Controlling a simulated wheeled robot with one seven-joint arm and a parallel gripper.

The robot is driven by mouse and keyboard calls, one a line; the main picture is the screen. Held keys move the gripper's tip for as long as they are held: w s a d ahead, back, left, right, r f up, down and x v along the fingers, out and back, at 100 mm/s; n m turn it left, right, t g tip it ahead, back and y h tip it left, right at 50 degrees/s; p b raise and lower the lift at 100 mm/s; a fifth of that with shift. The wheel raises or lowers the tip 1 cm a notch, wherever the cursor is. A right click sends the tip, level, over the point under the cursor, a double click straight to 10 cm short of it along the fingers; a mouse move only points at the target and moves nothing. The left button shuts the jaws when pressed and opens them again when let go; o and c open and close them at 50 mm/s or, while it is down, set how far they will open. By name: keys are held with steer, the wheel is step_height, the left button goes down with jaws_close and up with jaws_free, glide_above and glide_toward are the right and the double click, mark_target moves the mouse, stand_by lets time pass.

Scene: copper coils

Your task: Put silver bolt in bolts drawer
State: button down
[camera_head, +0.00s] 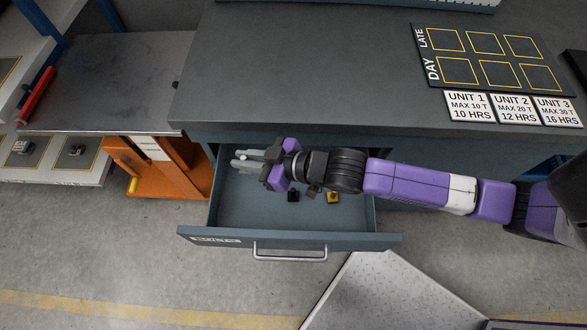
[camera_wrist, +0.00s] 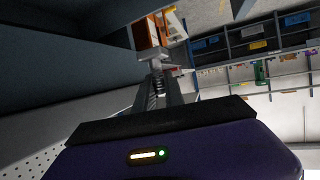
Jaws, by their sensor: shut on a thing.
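The bolts drawer (camera_head: 287,242) is pulled open under the grey worktop, with a label on its front that reads roughly "BOLTS" and a metal handle. My gripper (camera_head: 241,160) is over the left part of the open drawer, pointing left. Its fingers are shut on the silver bolt (camera_wrist: 157,88), which shows as a small threaded grey piece between the fingers in the wrist view. In the head view the bolt is hard to tell from the grey fingers. My gripper also shows in the wrist view (camera_wrist: 158,76).
A small black piece (camera_head: 293,195) and a small yellow piece (camera_head: 333,196) lie in the drawer below my arm. The worktop (camera_head: 300,80) overhangs the drawer's back. An orange cart (camera_head: 160,172) stands to the left. A pale metal plate (camera_head: 385,295) lies in front.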

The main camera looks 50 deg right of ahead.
steer(key=shift+w+a+r, duration=0.3)
steer(key=shift+w+r, duration=0.1)
steer(key=shift+r, duration=0.2)
steer(key=b, duration=0.3)
glide_above(254, 197)
step_height(254, 197, down, 20)
steer(key=shift+w, duration=0.1)
steer(key=shift+f+b, duration=0.2)
steer(key=shift+b, duration=0.15)
steer(key=c, duration=1.4)
jaws_free()
